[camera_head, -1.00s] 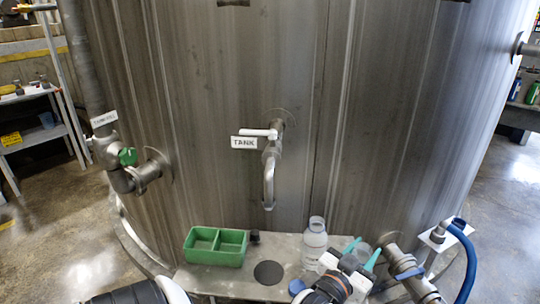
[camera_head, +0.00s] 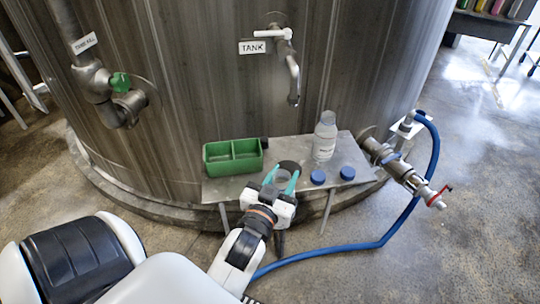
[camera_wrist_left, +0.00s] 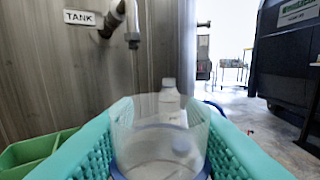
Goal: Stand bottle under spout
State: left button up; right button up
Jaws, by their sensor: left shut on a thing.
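My left gripper (camera_head: 281,181) has teal fingers and is shut on a clear wide container, low at the front edge of the metal shelf. In the left wrist view the clear container (camera_wrist_left: 160,145) is upright between the fingers, with a bluish rim at its lower end. The spout (camera_head: 293,75) hangs from the tank beside a TANK sign, above and behind the gripper; it also shows in the left wrist view (camera_wrist_left: 132,30). My right gripper is out of view.
A green two-part tray (camera_head: 233,167) sits left on the shelf (camera_head: 222,190). A dark round spot (camera_head: 290,166) lies just behind the gripper. Two blue caps (camera_head: 318,177) (camera_head: 347,172) lie at right. A valve pipe (camera_head: 400,175) and blue hose (camera_head: 400,225) flank the shelf.

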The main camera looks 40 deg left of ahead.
pick_arm(q)
jog(key=w+a+f+y, duration=0.1)
jog(key=w+a, duration=0.4)
jog(key=w, duration=0.4)
jog(key=w+a+f+n+y, duration=0.1)
jog(key=w+a, duration=0.4)
jog(key=w, duration=0.4)
jog(key=shift+a+f+n, duration=0.15)
jog(key=shift+f+n, duration=0.15)
jog(key=shift+f, duration=0.1)
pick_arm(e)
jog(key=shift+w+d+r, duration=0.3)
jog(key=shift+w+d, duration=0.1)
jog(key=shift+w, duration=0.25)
pick_arm(q)
jog(key=shift+f, duration=0.2)
jog(key=o, duration=1.2)
jog(key=shift+o, duration=0.2)
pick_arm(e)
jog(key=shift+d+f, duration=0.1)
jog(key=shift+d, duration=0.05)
